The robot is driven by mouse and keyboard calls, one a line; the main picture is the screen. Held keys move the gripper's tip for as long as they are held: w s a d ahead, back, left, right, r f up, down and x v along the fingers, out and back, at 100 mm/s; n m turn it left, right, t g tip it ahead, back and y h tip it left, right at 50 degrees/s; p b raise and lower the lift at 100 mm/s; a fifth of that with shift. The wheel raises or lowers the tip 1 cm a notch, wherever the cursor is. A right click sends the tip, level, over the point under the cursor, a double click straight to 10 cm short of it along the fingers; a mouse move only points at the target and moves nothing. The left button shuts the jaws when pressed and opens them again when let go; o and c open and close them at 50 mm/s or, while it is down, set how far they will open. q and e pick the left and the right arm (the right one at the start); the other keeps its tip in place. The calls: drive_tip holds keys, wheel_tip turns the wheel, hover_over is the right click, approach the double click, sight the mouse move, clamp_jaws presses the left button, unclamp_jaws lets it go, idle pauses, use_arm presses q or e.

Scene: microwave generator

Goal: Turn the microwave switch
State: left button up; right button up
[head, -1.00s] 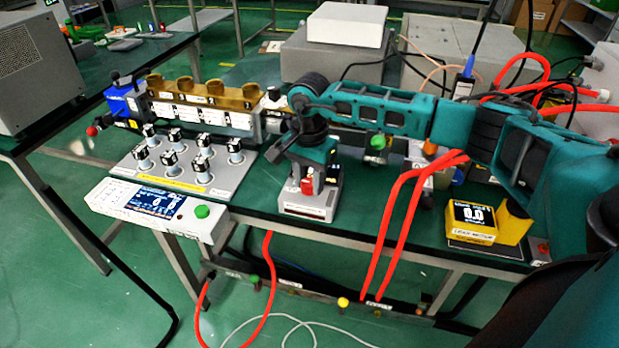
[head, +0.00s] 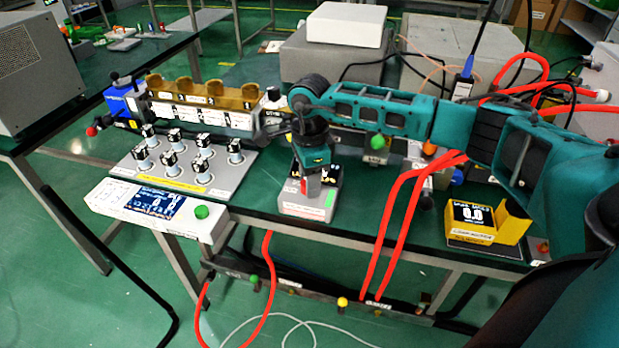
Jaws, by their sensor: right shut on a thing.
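The microwave switch is a small light-grey box (head: 302,207) on the green table, with a red switch piece (head: 311,185) at its top and a green patch on its front right. My right gripper (head: 311,172) points down over this box and is shut on the red switch piece. The fingers hide most of the switch and part of the box top. My left gripper is not in view.
A panel of several black-topped knobs (head: 200,184) and a white display unit (head: 142,206) stand left of the box. Red hoses (head: 386,225) hang over the front edge. A yellow meter (head: 484,222) stands to the right. Bare table lies between hoses and meter.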

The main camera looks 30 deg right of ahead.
drive_tip(key=shift+m, duration=2)
drive_tip(key=o, duration=1)
drive_tip(key=shift+o, duration=0.2)
